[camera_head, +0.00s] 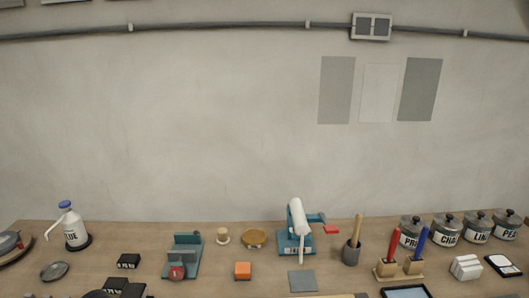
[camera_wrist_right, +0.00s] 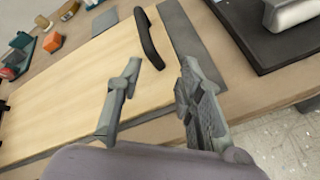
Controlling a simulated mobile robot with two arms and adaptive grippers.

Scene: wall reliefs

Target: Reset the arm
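My right gripper (camera_wrist_right: 160,72) shows in the right wrist view, its two grey fingers spread apart with nothing between the tips. It is over a pale wooden board (camera_wrist_right: 75,85) on the workbench. A black curved handle (camera_wrist_right: 148,38) lies just beyond the fingertips. I cannot tell whether the gripper touches the board. Neither gripper shows in the head view, and my left gripper is in no view.
The workbench (camera_head: 215,285) holds a glue bottle (camera_head: 73,230), a blue roller stand (camera_head: 289,243), an orange block (camera_head: 243,270), a pen holder (camera_head: 385,268) and several lidded jars (camera_head: 446,230). A dark tray (camera_wrist_right: 275,45) is right of the gripper.

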